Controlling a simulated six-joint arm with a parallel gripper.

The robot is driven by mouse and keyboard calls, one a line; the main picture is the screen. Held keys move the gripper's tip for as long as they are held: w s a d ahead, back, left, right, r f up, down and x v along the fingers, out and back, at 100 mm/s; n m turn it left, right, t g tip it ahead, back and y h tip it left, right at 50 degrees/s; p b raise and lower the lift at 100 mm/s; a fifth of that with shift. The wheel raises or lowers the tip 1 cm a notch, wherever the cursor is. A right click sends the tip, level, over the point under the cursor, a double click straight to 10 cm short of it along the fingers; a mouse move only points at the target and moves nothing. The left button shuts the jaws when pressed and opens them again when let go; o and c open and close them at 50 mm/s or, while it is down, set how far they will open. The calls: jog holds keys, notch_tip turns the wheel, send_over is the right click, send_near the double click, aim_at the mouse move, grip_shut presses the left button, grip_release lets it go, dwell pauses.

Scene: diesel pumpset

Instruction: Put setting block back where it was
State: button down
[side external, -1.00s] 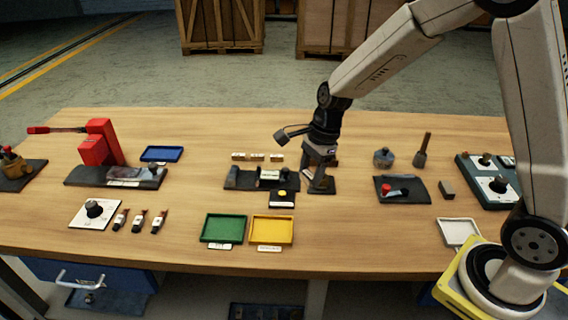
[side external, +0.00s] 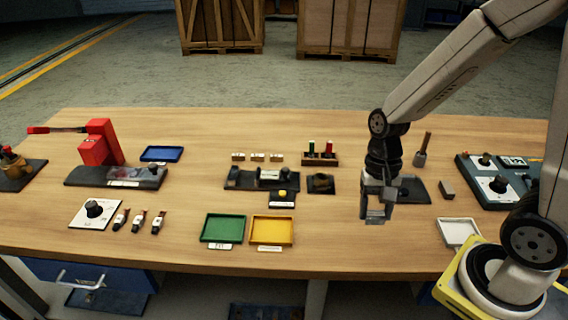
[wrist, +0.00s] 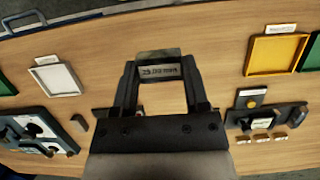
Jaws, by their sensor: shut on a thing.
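My gripper (side external: 376,216) is shut on a small grey block (wrist: 160,70), likely the setting block. In the wrist view the block sits between the fingertips, with a printed label whose text is too small to read surely. In the side view the gripper points down over the front right part of the table and hides most of the block. Bare wood shows around and below it. I cannot tell its exact height above the table. A dark mat (side external: 416,189) lies just behind the gripper, partly hidden by it.
A small grey block (side external: 446,188) and a white tray (side external: 458,232) lie to the right, near a teal board (side external: 482,172). A yellow tray (side external: 271,230) and a green tray (side external: 223,228) are left. A dark fixture (side external: 262,179) and a small rack (side external: 320,158) stand behind.

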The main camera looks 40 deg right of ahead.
send_over(317, 227)
jog(key=s, duration=0.5)
notch_tip(317, 227, down, 4)
jog(key=w+f, duration=0.3)
jog(key=f, duration=0.1)
jog(key=shift+w+d, duration=0.4)
jog(key=shift+w+f, duration=0.6)
jog(key=shift+f, duration=0.1)
jog(key=shift+w+f, duration=0.3)
jog(key=shift+f, duration=1.5)
jog(key=shift+f, duration=0.15)
